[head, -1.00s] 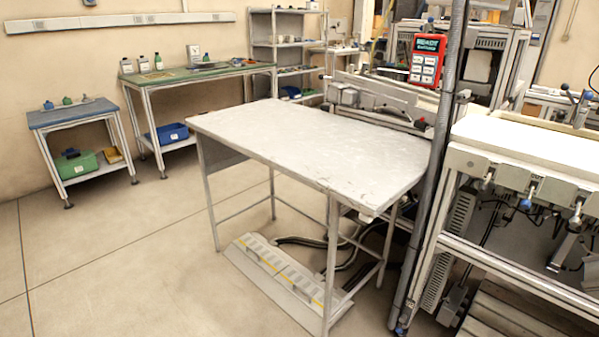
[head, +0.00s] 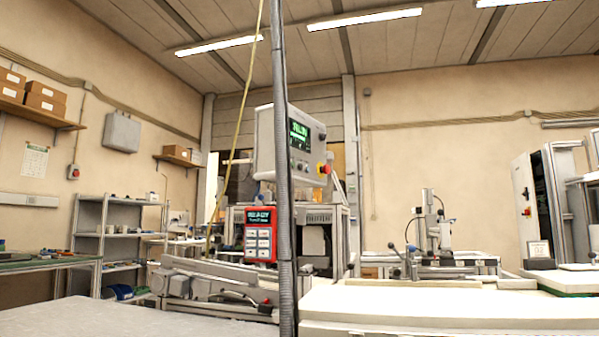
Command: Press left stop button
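A grey control box (head: 266,150) with a green-lit display (head: 299,135) stands on the machine in the middle of the head view. A red round button with some yellow by it (head: 323,169) sits at the lower right of its face. A small red button or switch (head: 73,172) is on the left wall. A red handheld-style panel (head: 260,235) with a lit display and pale keys is below the control box. Which of these is the left stop button, I cannot tell. Neither gripper is in view.
A dark ribbed vertical pole (head: 283,200) crosses in front of the control box. A grey table (head: 90,318) fills the lower left, and a pale worktop (head: 410,305) the lower right. A shelf rack (head: 105,240) stands at left, a white cabinet (head: 540,200) at far right.

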